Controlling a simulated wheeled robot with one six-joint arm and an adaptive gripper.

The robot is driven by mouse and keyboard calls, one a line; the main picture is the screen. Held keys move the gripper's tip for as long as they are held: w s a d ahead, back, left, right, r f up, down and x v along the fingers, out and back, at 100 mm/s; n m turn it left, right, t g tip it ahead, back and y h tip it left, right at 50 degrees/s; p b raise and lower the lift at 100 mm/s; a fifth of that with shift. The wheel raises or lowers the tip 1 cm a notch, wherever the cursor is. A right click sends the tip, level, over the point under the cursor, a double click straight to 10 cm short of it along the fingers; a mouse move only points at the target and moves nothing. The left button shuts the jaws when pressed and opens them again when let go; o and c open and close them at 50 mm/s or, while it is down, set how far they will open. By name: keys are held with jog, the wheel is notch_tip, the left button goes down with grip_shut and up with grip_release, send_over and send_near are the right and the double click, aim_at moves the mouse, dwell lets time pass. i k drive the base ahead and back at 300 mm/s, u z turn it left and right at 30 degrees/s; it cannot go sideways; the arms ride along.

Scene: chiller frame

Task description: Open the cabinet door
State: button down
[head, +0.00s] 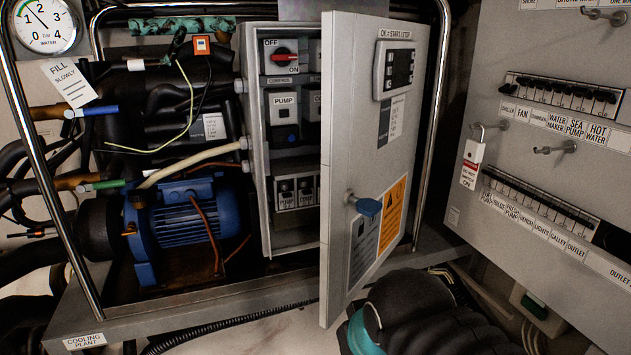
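The grey cabinet door (350,130) stands swung open on its right-hand side, edge towards me. It carries a blue handle (369,208), a dark switch panel at its top and an orange label low down. The cabinet (256,130) behind it shows its inside: a red OFF/ON switch (285,57), a pump control and small breakers. The right part of the inside is hidden by the door. A black and teal shape below right of the door appears to be part of my arm. I cannot make out my gripper's fingers, and nothing is seen gripping the handle.
A blue motor (185,222) with pipes and hoses stands left of the cabinet. A chrome tube frame (45,165) surrounds the plant. A grey switch panel (550,170) with hooks and a padlock (473,160) is at right. A narrow gap lies between door and panel.

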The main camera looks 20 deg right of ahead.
aim_at(369, 131)
jog(key=z, duration=2)
jog(key=k, duration=1.25)
jog(key=u, duration=2)
jog(key=i, duration=0.5)
jog(key=z, duration=0.05)
